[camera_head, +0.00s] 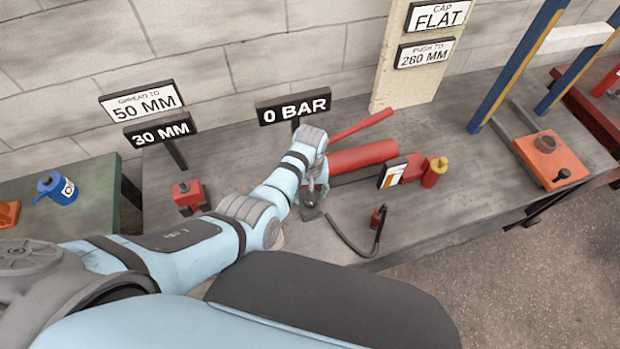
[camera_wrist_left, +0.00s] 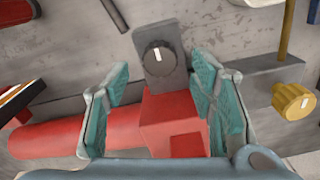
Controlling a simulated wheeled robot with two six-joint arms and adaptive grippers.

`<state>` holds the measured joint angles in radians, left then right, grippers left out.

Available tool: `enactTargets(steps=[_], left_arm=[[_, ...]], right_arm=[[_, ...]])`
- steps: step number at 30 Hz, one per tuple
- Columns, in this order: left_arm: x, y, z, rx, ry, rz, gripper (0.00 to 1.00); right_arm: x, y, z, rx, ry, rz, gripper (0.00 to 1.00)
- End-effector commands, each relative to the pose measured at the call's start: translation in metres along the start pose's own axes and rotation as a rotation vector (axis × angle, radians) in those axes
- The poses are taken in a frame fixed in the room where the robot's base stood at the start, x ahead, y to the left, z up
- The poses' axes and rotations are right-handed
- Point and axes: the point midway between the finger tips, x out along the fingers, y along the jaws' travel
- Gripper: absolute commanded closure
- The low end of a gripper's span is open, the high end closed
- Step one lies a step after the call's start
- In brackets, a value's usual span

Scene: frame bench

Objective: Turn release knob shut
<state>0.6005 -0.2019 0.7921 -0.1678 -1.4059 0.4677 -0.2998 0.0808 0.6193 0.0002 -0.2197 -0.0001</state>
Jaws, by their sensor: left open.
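A round black knob (camera_wrist_left: 158,62) with a white mark sits on an upright grey plate (camera_wrist_left: 171,37) in the left wrist view. The white mark points nearly straight up in that picture. A red block (camera_wrist_left: 174,125) adjoins the plate. My left gripper (camera_wrist_left: 160,88) is open, with one teal finger pad on each side of the red block and the plate. The knob shows between the pads toward the fingertips, with gaps on both sides. In the head view my left gripper (camera_head: 313,188) is at the near end of the red pump cylinder (camera_head: 362,158), and the black knob is hidden there.
A red pump lever (camera_head: 362,125) rises behind the cylinder. The 0 BAR sign (camera_head: 293,107) stands behind my gripper. A yellow knob (camera_wrist_left: 294,101) is right of the gripper in the wrist view. A dark hose (camera_head: 347,240) curves over the grey bench (camera_head: 440,150).

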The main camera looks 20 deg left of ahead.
Motion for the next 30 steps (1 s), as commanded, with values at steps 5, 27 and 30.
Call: enactTargets(steps=[5, 27, 30], left_arm=[[-0.052, 0.001, -0.001, 0.000, 0.006, 0.003, 0.49], [-0.091, 0.000, -0.001, 0.000, 0.003, 0.000, 0.49], [-0.091, 0.000, -0.001, 0.000, 0.002, 0.000, 0.49]], right_arm=[[0.000, 0.000, 0.000, 0.000, 0.000, -0.001, 0.29], [0.000, -0.001, 0.000, 0.000, 0.000, -0.001, 0.29], [0.000, -0.001, 0.000, 0.000, 0.000, -0.001, 0.29]])
